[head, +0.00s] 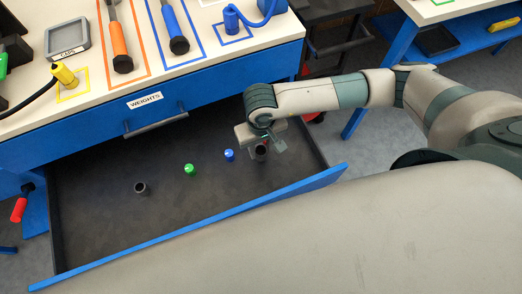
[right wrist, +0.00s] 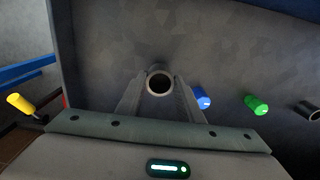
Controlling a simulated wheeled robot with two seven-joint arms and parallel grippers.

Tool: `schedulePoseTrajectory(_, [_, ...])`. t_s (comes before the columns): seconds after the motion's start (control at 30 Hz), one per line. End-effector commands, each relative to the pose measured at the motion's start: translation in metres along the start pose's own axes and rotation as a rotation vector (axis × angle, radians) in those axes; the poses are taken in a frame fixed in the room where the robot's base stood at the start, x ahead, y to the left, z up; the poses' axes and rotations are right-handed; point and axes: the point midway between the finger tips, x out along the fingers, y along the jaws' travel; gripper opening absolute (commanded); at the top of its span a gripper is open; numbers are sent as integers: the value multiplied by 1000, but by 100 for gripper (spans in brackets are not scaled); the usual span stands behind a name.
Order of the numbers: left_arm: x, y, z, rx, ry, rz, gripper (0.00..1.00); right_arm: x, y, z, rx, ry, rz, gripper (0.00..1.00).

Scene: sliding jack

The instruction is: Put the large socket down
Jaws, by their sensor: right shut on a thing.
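My right gripper (head: 264,143) points down over the right end of the open drawer, shut on the large socket (head: 261,151). The socket is a dark, hollow cylinder. In the right wrist view the large socket (right wrist: 159,83) stands upright between the two fingers, its round opening facing the camera. Its lower end is hidden, so I cannot tell whether it touches the drawer floor. My left gripper is not in view.
The blue-fronted drawer (head: 95,235) has a dark floor. A blue socket (head: 229,155), a green socket (head: 190,169) and a smaller dark socket (head: 141,187) stand left of my right gripper. The tool bench (head: 205,62) is behind. The drawer floor in front is clear.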

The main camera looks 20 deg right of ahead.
Motion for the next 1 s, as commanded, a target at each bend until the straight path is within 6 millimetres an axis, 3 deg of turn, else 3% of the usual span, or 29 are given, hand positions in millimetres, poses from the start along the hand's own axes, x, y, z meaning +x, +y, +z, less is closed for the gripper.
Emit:
schedulePoseTrajectory(0.23, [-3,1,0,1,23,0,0,27,0,1,0,-2,1,7])
schedulePoseTrajectory(0.73, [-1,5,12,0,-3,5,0,32,0,0,-1,0,0,7])
schedulePoseTrajectory(0.77, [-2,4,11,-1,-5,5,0,31,0,0,-1,-1,0,41])
schedulePoseTrajectory(0.8, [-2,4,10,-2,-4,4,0,31,0,0,-1,-1,0,50])
schedulePoseTrajectory(1.0, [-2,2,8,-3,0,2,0,31,0,0,0,-1,0,52])
